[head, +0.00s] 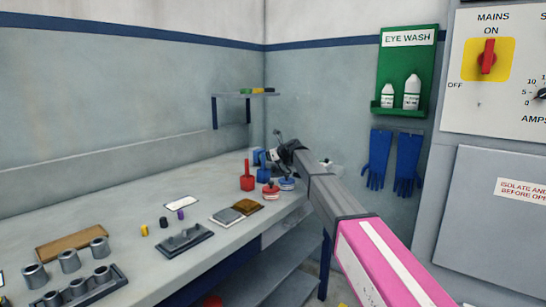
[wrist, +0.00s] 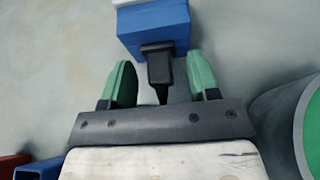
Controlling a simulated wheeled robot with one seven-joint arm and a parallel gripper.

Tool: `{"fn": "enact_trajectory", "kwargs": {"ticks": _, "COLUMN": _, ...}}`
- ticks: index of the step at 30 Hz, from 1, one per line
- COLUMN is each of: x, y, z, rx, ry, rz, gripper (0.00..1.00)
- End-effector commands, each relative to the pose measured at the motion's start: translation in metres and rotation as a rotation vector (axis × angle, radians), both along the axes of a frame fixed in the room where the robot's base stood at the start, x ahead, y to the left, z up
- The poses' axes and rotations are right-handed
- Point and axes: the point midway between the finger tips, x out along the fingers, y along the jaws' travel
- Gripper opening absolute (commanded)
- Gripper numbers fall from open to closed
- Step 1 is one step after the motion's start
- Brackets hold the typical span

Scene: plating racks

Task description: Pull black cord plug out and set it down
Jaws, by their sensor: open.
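A black plug (wrist: 158,62) sits against a blue block (wrist: 152,27) in the wrist view, its narrow end towards me. My gripper (wrist: 160,80) is open, with one green finger on each side of the plug. Gaps show between the fingers and the plug, so it is not gripped. In the head view my gripper (head: 284,156) is at the far end of the bench, close to a blue piece (head: 259,158). The plug cannot be made out there behind my gripper, and the run of its cord is unclear.
Red connectors (head: 247,178) and a blue-and-white round piece (head: 287,184) stand close to my gripper on the bench (head: 130,200). A large round grey-green piece (wrist: 290,125) is at the right in the wrist view. Bare bench lies left of the white card (head: 182,203).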

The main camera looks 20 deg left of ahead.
Motion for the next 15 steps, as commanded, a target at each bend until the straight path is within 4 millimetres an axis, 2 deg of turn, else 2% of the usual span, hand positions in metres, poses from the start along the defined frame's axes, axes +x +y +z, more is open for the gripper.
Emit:
{"fn": "enact_trajectory", "kwargs": {"ticks": 8, "x": 0.001, "y": 0.0027, "z": -0.0015, "rx": 0.0, "ry": 0.0, "rz": -0.001, "gripper": 0.55}}
{"fn": "enact_trajectory", "kwargs": {"ticks": 9, "x": 0.001, "y": 0.0027, "z": -0.0015, "rx": 0.0, "ry": 0.0, "rz": -0.001, "gripper": 0.52}}
{"fn": "enact_trajectory", "kwargs": {"ticks": 13, "x": 0.001, "y": 0.0027, "z": -0.0015, "rx": 0.0, "ry": 0.0, "rz": 0.0, "gripper": 0.1}}
{"fn": "enact_trajectory", "kwargs": {"ticks": 14, "x": 0.001, "y": 0.0026, "z": -0.0015, "rx": 0.0, "ry": 0.0, "rz": 0.0, "gripper": 0.02}}
{"fn": "enact_trajectory", "kwargs": {"ticks": 15, "x": 0.001, "y": 0.0026, "z": -0.0015, "rx": 0.0, "ry": 0.0, "rz": 0.0, "gripper": 0.02}}
